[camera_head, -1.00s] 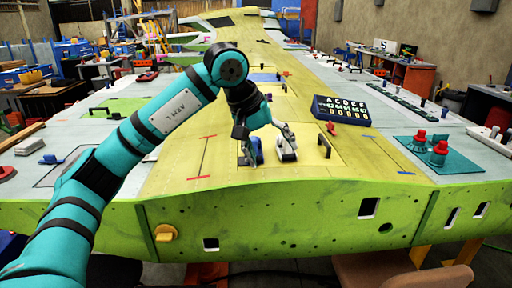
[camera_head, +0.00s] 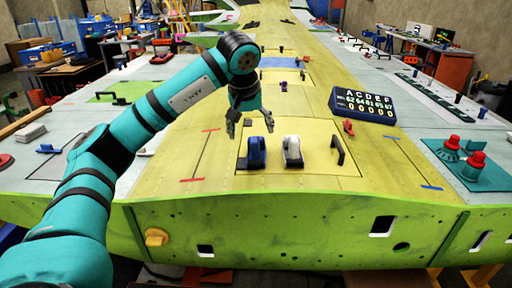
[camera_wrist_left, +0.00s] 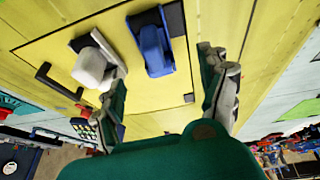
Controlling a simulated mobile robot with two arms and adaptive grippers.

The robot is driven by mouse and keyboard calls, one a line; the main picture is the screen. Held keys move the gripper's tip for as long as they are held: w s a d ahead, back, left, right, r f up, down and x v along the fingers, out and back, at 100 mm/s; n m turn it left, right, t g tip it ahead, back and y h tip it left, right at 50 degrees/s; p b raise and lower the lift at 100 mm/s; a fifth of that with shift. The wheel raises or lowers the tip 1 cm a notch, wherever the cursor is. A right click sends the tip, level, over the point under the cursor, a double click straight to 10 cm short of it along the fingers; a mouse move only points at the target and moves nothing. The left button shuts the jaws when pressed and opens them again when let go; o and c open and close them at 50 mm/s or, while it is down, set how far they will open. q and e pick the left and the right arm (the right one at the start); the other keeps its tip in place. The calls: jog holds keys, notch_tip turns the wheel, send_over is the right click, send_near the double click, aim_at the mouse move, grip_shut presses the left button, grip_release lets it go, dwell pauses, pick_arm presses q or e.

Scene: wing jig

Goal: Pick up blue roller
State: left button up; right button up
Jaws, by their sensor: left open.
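The blue roller (camera_head: 256,152) stands on the yellow panel of the wing, just left of a white roller (camera_head: 292,151). My left gripper (camera_head: 251,119) is open and empty, above and slightly behind the blue roller in the head view. In the left wrist view the blue roller (camera_wrist_left: 154,48) lies ahead of and between the two open fingers (camera_wrist_left: 167,85), apart from them. The white roller (camera_wrist_left: 92,65) is near the finger on the left of that view. My right gripper is not in view.
A black handle (camera_head: 337,150) stands right of the white roller. A dark blue number board (camera_head: 362,106) lies farther right on the wing. Red knobs on a teal base (camera_head: 468,163) are at the far right. The panel around the rollers is mostly clear.

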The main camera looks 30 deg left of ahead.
aim_at(254, 136)
pick_arm(q)
jog(key=x, duration=0.3)
jog(key=shift+w, duration=0.3)
jog(key=shift+w+f+p, duration=0.1)
jog(key=shift+f+p, duration=0.25)
jog(key=shift+f, duration=0.1)
jog(key=shift+w+f, duration=0.15)
jog(key=shift+f, duration=0.1)
jog(key=p+x, duration=0.2)
jog(key=x, duration=0.1)
jog(key=shift+w+a+f, duration=0.15)
jog(key=shift+w+f, duration=0.15)
jog(key=shift+w, duration=0.05)
jog(key=shift+w+f, duration=0.15)
jog(key=shift+f, duration=0.25)
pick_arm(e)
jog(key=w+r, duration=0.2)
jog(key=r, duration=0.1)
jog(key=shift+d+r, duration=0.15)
pick_arm(q)
jog(key=c, duration=0.9)
jog(key=shift+r, duration=0.1)
jog(key=c, duration=0.5)
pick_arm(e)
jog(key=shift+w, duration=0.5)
